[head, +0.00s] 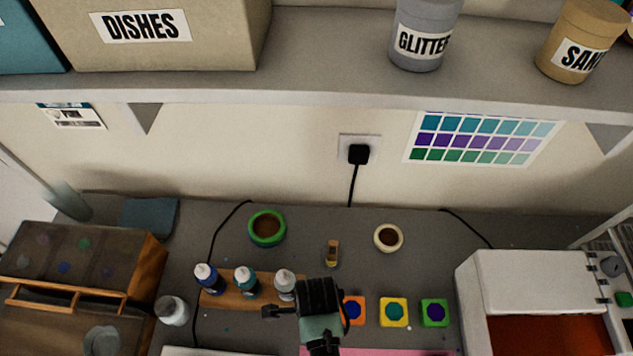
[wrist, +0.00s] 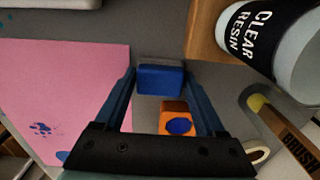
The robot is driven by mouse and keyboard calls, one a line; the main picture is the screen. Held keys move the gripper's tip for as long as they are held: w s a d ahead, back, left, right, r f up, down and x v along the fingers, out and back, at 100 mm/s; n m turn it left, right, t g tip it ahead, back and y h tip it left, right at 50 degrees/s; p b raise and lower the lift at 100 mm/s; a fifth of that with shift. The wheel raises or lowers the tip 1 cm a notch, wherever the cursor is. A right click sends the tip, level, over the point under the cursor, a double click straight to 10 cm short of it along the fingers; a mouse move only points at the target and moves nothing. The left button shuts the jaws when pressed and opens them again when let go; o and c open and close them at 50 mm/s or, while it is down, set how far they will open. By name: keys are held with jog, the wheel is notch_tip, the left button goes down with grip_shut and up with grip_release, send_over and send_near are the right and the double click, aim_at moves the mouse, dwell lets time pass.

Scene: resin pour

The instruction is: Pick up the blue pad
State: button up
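The blue pad (wrist: 160,79) is a small block with a blue face and a greyish side, in the wrist view. My gripper (wrist: 160,76) has its two fingers against opposite sides of it, with no gap that I can see. The pad looks larger than the orange pad beside it; whether it is clear of the table I cannot tell. In the head view my gripper (head: 318,298) covers the blue pad. The orange pad with a blue spot (wrist: 164,128) lies just beside it, also in the head view (head: 361,309).
A yellow pad (head: 394,323) and a green pad (head: 435,324) stand to the right. Bottles stand on a wooden board (head: 237,299) to the left.

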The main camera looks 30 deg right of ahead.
jog(key=c, duration=0.6)
notch_tip(320, 180, up, 10)
jog(key=shift+r+b, duration=0.1)
jog(key=shift+b, duration=0.4)
